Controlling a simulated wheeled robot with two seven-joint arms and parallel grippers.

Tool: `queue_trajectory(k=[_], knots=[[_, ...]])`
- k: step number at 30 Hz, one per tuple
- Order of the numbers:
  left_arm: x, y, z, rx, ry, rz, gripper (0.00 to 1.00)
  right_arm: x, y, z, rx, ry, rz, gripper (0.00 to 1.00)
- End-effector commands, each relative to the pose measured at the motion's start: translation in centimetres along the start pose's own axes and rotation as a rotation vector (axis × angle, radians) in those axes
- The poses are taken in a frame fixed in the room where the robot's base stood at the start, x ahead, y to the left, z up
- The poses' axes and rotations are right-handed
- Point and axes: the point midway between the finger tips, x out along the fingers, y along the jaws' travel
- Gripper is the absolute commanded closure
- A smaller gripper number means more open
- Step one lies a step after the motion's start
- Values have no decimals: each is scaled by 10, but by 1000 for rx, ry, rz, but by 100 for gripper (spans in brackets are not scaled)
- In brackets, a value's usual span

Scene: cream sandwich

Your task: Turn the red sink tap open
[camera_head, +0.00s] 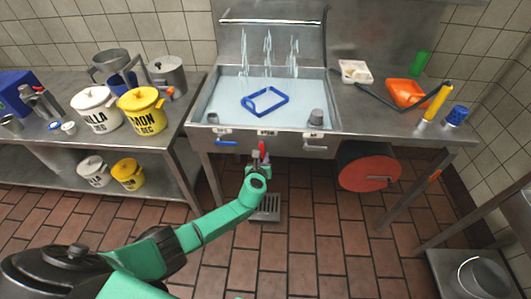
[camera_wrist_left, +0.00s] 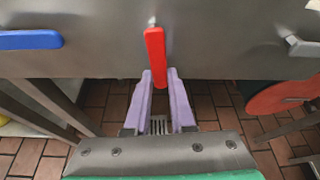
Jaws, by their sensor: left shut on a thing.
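The red sink tap (camera_head: 262,148) is a small lever on the front panel of the steel sink (camera_head: 290,145). In the left wrist view the red lever (camera_wrist_left: 155,48) hangs almost straight down from its pivot. My left gripper (camera_head: 260,157) is in front of the sink, at the lever. In the wrist view its two lilac fingers (camera_wrist_left: 160,75) stand on either side of the lever's lower end, shut on it. My right gripper is in neither view.
A blue tap lever (camera_wrist_left: 30,39) lies level to the left, and a grey lever (camera_wrist_left: 301,46) is to the right. A red hose reel (camera_head: 369,174) hangs below the sink at the right. Clear tiled floor is below, with a drain (camera_head: 268,209).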

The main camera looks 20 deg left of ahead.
Motion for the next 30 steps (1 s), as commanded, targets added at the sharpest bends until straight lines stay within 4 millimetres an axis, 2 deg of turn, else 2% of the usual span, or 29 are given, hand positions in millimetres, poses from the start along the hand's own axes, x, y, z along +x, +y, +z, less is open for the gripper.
queue_trajectory(k=[9, 25, 26, 27, 28, 30], knots=[[0, 6, 0, 126, 2, 52, 100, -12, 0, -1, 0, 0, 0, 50], [0, 8, -1, 151, 2, 63, 100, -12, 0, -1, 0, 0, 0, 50], [0, 8, -1, 151, 2, 63, 74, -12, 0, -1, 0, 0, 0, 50], [0, 8, -1, 151, 2, 63, 59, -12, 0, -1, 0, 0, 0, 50], [0, 8, -1, 151, 2, 63, 48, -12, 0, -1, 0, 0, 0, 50], [0, 8, -1, 150, 1, 63, 48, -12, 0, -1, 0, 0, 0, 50]])
